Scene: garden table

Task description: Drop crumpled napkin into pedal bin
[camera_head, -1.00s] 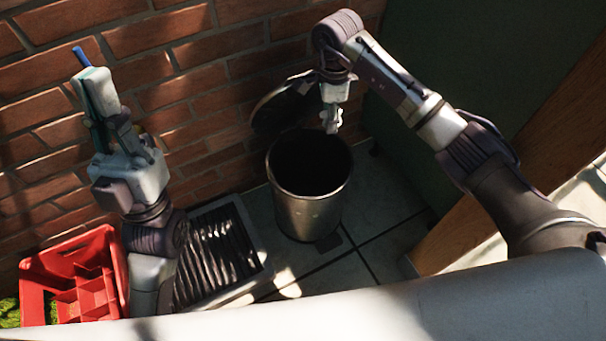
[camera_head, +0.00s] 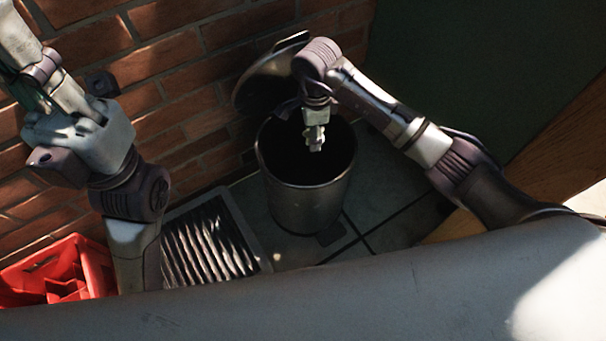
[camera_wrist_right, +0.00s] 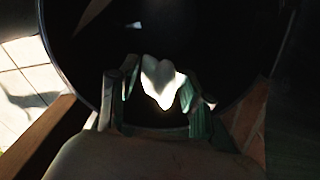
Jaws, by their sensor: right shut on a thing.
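The pedal bin (camera_head: 300,208) is a dark metal cylinder standing on the tiles by the brick wall. Its round lid (camera_head: 262,82) is tilted up against the wall, and the dark mouth is open. My right gripper (camera_head: 316,147) points down over the mouth. In the right wrist view it is shut on the white crumpled napkin (camera_wrist_right: 160,82), with the dark bin interior behind. The napkin is hard to make out in the head view. My left gripper (camera_head: 35,60) is raised at the upper left, its tips cut off by the frame edge.
A red divided crate (camera_head: 62,270) is at the lower left. A tray with dark ridges (camera_head: 212,243) lies between it and the bin. The brick wall (camera_head: 190,60) is close behind, and a dark green panel (camera_head: 465,75) stands to the right. Some floor tiles are clear right of the bin.

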